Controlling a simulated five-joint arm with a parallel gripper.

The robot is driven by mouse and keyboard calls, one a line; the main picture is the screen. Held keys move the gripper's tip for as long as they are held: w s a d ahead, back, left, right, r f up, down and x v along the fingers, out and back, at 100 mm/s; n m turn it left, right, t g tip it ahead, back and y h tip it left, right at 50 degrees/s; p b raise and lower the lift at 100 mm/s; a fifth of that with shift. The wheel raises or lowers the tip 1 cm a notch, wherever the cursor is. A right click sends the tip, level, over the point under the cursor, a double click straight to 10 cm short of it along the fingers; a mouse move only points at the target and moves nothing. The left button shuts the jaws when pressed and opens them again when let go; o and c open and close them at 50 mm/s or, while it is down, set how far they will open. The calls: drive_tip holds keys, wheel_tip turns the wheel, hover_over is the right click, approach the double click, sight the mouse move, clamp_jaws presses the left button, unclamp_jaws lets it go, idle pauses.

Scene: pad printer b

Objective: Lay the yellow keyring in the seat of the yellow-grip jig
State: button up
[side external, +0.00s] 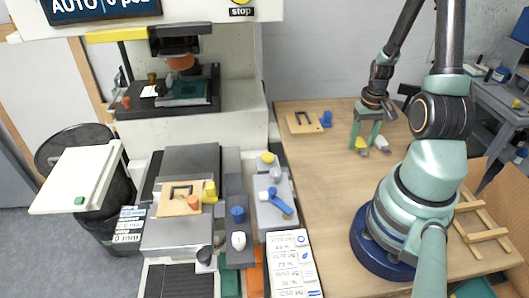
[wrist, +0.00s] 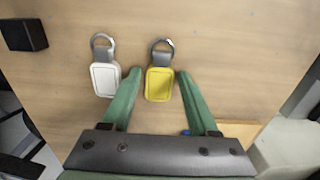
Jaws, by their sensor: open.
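The yellow keyring (side external: 361,143) lies on the wooden table; in the wrist view its yellow tag (wrist: 159,84) lies between my two fingertips, with its metal ring beyond them. My gripper (side external: 364,148) is open over it, fingers pointing down. In the wrist view the gripper (wrist: 159,74) has one finger on each side of the tag; I cannot tell whether they touch it. The yellow-grip jig (side external: 172,206) is a wooden plate on the printer's front slide. Its dark-edged seat looks empty, and its yellow grip (side external: 210,191) stands at its right side.
A white keyring (wrist: 104,78) lies close left of my left finger in the wrist view. A second wooden jig (side external: 297,127) with a blue grip (side external: 326,119) lies on the table. A control block with levers (side external: 272,212) stands right of the slide. The middle of the table is clear.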

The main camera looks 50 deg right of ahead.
sight(360, 145)
clamp_jaws()
drive_tip(key=shift+r, duration=2)
drive_tip(key=w+a+n, duration=0.1)
drive_tip(key=w+a, duration=0.1)
drive_tip(key=a, duration=0.1)
drive_tip(key=w+a+r+n, duration=0.1)
drive_tip(key=w+a, duration=0.4)
drive_tip(key=a, duration=0.2)
drive_tip(key=shift+w+r+n, duration=0.3)
drive_tip(key=shift+w+n, duration=0.05)
drive_tip(key=shift+n, duration=0.05)
drive_tip(key=w+a+n, duration=0.1)
drive_tip(key=a, duration=0.3)
drive_tip(key=w+a+r+n, duration=0.1)
drive_tip(key=a, duration=0.4)
drive_tip(key=w+a+r+n, duration=0.1)
drive_tip(key=a, duration=0.3)
drive_tip(key=shift+a+r, duration=0.15)
drive_tip(key=shift+a, duration=0.25)
drive_tip(key=w+a+m, duration=0.3)
drive_tip(key=w+a, duration=0.4)
drive_tip(key=a, duration=0.4)
drive_tip(key=w+a+r+m, duration=0.1)
drive_tip(key=w+a+m, duration=0.1)
drive_tip(key=w+a, duration=0.5)
drive_tip(key=shift+a+r+m, duration=0.25)
drive_tip(key=shift+a+m, duration=0.15)
drive_tip(key=shift+a, duration=1.65)
